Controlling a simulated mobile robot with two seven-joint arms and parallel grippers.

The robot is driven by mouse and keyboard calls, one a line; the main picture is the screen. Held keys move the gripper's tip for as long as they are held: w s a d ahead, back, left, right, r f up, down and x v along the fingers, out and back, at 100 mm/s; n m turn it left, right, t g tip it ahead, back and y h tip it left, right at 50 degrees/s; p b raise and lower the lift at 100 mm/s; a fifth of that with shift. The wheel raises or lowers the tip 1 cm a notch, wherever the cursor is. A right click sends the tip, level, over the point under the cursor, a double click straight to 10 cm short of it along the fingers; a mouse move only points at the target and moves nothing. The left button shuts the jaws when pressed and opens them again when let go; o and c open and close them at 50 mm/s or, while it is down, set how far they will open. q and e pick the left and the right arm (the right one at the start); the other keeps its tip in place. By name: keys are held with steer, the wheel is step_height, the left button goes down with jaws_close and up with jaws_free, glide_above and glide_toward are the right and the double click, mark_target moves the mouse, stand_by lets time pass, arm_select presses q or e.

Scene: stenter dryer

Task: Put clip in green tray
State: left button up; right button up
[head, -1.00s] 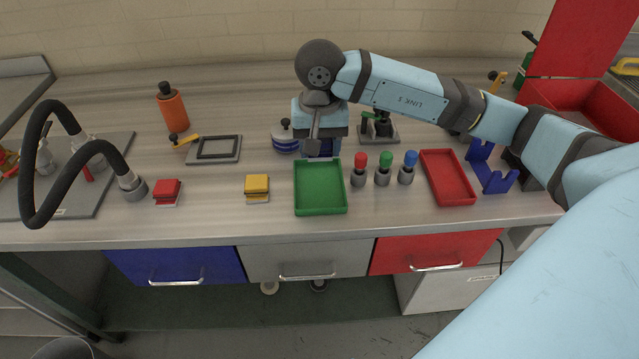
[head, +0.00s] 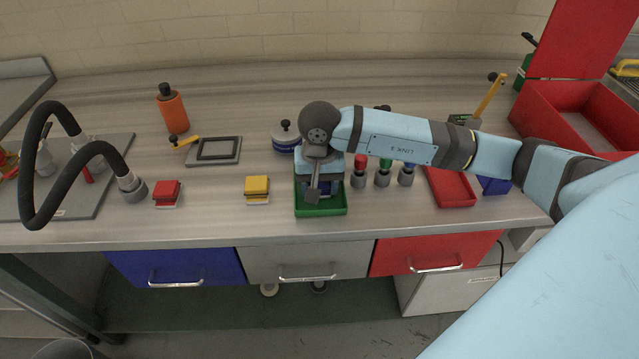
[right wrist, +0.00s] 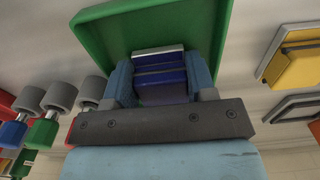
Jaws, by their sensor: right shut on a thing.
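The green tray (head: 322,211) lies near the front of the bench in the head view. Its green floor and rim (right wrist: 150,22) fill the top of the right wrist view. My right gripper (right wrist: 161,76) is shut on a blue clip (right wrist: 160,70) with a pale metal edge. In the head view the gripper (head: 320,192) points down over the tray, and the arm hides most of the tray's inside. I cannot tell whether the clip touches the tray floor. My left gripper is not in view.
A yellow clip (head: 257,187) and a red clip (head: 167,192) lie to the left. Just right of the tray stand several knobs with coloured tops (head: 359,172), then a red tray (head: 450,187). A black hose (head: 40,160) arches at far left.

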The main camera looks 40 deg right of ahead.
steer(key=shift+f, duration=0.2)
steer(key=o, duration=0.9)
steer(key=shift+c, duration=0.2)
steer(key=shift+o, duration=1.3)
steer(key=shift+r, duration=0.1)
steer(key=shift+r, duration=0.55)
step_height(320, 180, up, 11)
